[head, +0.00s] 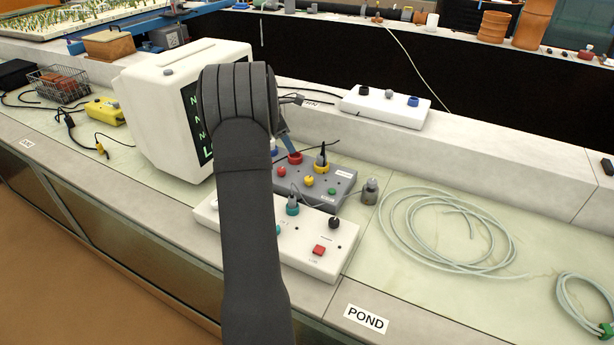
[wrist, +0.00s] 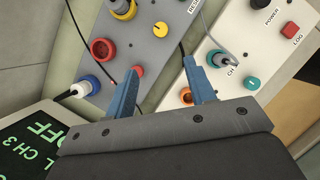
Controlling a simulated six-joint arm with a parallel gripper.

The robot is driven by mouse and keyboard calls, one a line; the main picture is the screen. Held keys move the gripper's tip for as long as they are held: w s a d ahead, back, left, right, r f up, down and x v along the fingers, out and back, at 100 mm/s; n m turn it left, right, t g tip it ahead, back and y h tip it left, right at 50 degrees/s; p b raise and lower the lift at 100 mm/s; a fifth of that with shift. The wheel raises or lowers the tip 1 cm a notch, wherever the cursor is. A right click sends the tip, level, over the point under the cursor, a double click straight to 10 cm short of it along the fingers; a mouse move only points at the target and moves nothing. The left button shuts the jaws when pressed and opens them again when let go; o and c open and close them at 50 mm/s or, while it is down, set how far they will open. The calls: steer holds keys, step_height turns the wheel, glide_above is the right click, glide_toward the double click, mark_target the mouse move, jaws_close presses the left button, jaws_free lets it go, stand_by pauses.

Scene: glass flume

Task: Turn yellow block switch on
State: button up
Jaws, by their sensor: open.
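A small yellow block (head: 105,111) with cables beside it lies on the bench at the left in the head view; its switch is too small to make out. A yellow knob (head: 309,181) sits on the grey box (head: 343,187); it also shows in the wrist view (wrist: 160,30). I cannot tell which of these is the yellow block switch. My gripper (wrist: 157,82) is open and empty, its blue fingers over the grey box and white panel. The red knob (wrist: 138,71) appears between the fingers. In the head view my arm hides most of the gripper.
The white panel (head: 345,236) has a red button (head: 318,250) and a black knob. A white monitor (head: 165,120) stands left of my arm; its screen reads OFF and CH3 in the wrist view. A hose coil (head: 385,225) lies right. A wire basket (head: 60,88) stands left.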

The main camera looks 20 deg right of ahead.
mark_target(309, 178)
steer(key=x, duration=1.7)
steer(key=c, duration=1)
